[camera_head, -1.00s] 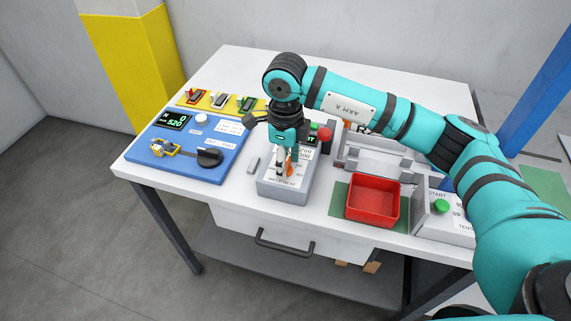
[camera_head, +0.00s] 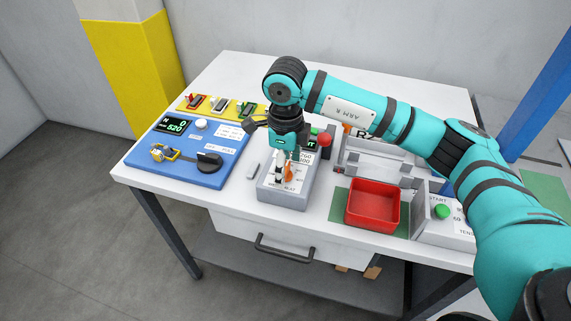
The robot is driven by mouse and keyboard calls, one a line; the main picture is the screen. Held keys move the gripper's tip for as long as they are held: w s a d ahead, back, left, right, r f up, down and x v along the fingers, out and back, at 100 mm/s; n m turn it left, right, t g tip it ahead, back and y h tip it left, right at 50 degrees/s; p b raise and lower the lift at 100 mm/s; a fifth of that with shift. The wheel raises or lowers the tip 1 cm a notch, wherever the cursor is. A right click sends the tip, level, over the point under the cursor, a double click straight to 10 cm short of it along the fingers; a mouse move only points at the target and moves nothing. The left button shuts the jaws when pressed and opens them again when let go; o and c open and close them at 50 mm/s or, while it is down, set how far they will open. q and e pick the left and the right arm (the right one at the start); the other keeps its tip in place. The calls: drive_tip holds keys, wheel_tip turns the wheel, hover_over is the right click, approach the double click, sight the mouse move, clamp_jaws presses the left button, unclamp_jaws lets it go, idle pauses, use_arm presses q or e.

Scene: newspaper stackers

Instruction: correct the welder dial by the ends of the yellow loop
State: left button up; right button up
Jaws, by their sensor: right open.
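The welder (camera_head: 298,195) is a grey box with a labelled top at the middle of the table. My right gripper (camera_head: 284,175) points down over its top, open, around or just above the orange-marked dial (camera_head: 289,172). The fingers partly hide the dial, and I cannot tell whether they touch it. The yellow loop (camera_head: 166,154) sits in a small fixture on the blue board (camera_head: 190,178) at the left. Its ends are too small to make out. My left gripper is not in view.
A red tray (camera_head: 373,206) stands on a green mat right of the welder. A red button (camera_head: 324,139) is behind the welder. A yellow rack with several clamps (camera_head: 220,105) lies behind the blue board. A box with a green button (camera_head: 442,211) is at the right.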

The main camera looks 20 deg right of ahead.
wheel_tip(320, 180, up, 12)
idle(0.4)
drive_tip(key=shift+f, duration=0.15)
